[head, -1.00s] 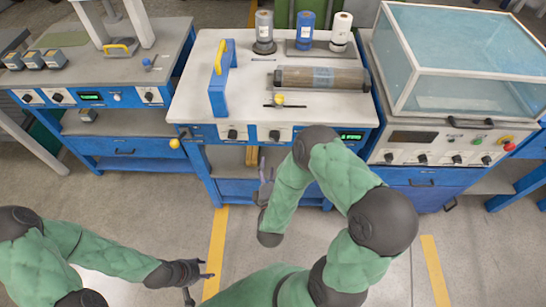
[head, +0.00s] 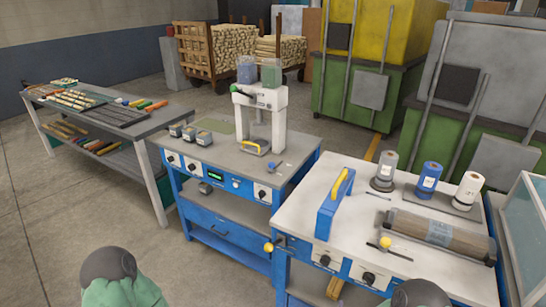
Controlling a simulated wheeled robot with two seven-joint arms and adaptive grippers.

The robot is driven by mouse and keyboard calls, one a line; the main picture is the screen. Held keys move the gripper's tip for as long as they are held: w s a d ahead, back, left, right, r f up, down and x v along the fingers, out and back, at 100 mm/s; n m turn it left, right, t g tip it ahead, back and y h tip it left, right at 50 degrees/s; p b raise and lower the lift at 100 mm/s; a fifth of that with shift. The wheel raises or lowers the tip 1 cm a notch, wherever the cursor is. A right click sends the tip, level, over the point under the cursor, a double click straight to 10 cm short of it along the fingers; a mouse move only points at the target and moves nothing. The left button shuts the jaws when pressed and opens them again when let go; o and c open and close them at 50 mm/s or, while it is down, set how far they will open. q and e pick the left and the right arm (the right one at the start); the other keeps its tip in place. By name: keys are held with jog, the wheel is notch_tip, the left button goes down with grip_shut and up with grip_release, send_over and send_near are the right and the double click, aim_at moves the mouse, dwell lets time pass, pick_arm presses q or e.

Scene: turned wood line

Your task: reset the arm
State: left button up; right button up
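Neither of my grippers is in view. Only a dark rounded joint and green sleeve of my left arm (head: 118,280) show at the bottom left. A dark joint of my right arm (head: 420,293) shows at the bottom edge, right of the middle. Both hands are hidden below the picture, so I cannot see whether they hold anything.
A blue workbench (head: 345,205) at the right carries a blue block with a yellow handle (head: 334,204), a wrapped roll (head: 437,233) and several small rolls. A press bench (head: 228,160) stands in the middle. Floor (head: 80,215) is clear at lower left.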

jog(key=s+a+f+m+g+y, duration=0.3)
jog(key=a+f+m+g+y, duration=0.4)
jog(key=f, duration=0.3)
jog(key=s+a+f+m+g+y, duration=0.1)
jog(key=s+a+m+g, duration=0.1)
jog(key=s, duration=0.4)
jog(key=s+a+f+m+g+y+p, duration=0.1)
jog(key=s+a+m+g+y, duration=0.1)
jog(key=s+a+g, duration=0.2)
jog(key=s+a, duration=0.1)
jog(key=s, duration=0.2)
jog(key=shift+a+f, duration=0.15)
jog(key=shift+f, duration=0.1)
